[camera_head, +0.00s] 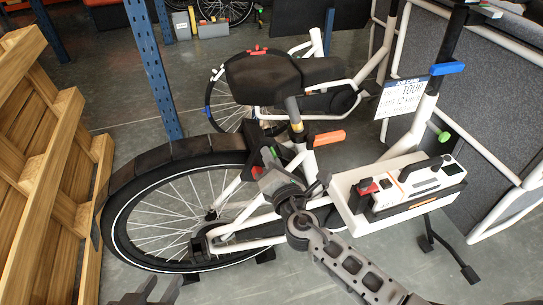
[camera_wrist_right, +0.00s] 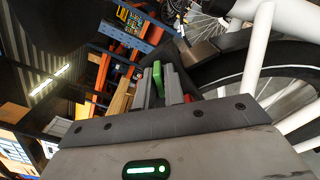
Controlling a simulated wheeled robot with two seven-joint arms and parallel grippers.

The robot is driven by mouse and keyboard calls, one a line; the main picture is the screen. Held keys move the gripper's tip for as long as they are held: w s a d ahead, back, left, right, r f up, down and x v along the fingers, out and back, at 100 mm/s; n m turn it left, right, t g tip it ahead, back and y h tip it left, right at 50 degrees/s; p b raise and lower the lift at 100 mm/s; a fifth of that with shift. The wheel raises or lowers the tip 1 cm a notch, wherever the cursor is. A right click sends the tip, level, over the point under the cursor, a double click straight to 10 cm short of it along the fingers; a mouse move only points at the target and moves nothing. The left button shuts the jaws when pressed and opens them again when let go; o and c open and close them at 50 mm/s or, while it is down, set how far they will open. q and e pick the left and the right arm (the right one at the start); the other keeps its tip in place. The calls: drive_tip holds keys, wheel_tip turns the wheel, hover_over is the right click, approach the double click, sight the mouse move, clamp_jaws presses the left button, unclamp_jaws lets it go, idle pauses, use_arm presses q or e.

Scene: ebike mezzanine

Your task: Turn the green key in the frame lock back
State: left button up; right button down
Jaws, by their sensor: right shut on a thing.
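The green key (camera_head: 272,152) shows as a small green patch at the dark frame lock (camera_head: 254,136) above the rear wheel. In the right wrist view the green key (camera_wrist_right: 157,77) stands between the two grey fingers of my right gripper (camera_wrist_right: 158,88). My right gripper (camera_head: 268,172) is shut on the key; in the head view its fingers reach up to the lock and partly hide it. My left gripper (camera_head: 152,291) is open and empty at the bottom edge of the head view, in front of the rear wheel and apart from the bike.
The white cargo bike's rear wheel (camera_head: 175,205) and black mudguard stand close around my right gripper. A white tray (camera_head: 400,200) with a boxed device is to the right. A wooden pallet (camera_head: 50,160) leans at the left, beside a blue post (camera_head: 152,70).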

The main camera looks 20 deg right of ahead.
drive_tip(key=shift+r+n+p, duration=0.1)
drive_tip(key=shift+n+p, duration=0.45)
drive_tip(key=shift+n, duration=0.85)
drive_tip(key=shift+n+p, duration=0.35)
drive_tip(key=shift+n, duration=0.15)
drive_tip(key=c, duration=1.5)
unclamp_jaws()
drive_tip(key=shift+s, duration=0.15)
